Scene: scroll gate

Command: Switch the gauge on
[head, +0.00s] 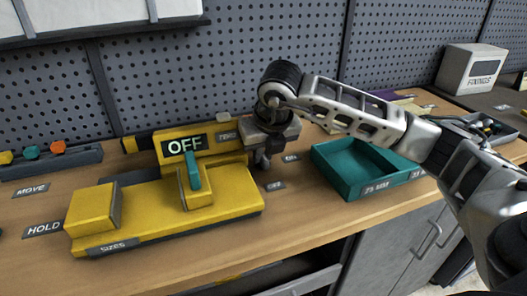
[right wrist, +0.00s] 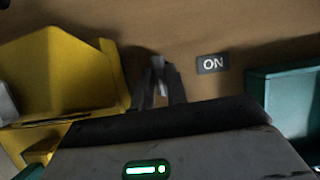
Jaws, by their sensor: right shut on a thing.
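The yellow gauge (head: 160,212) lies on the wooden bench, and its black display (head: 185,145) reads OFF. A teal pointer (head: 193,172) stands at its middle. My right gripper (head: 262,162) points down just right of the gauge, near a bench label (head: 291,157) that appears to read ON and an OFF label (head: 274,185). In the right wrist view its fingers (right wrist: 159,88) are shut on a small grey piece (right wrist: 158,66), mostly hidden between them. The ON label (right wrist: 212,64) lies to the right of the fingers there. My left gripper is not in view.
A teal tray (head: 345,178) marked 25 MM stands right of the gripper. A rack with coloured knobs (head: 50,160) and labels MOVE and HOLD are at the left. A perforated panel (head: 230,60) rises behind. A white box (head: 468,70) stands at the back right.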

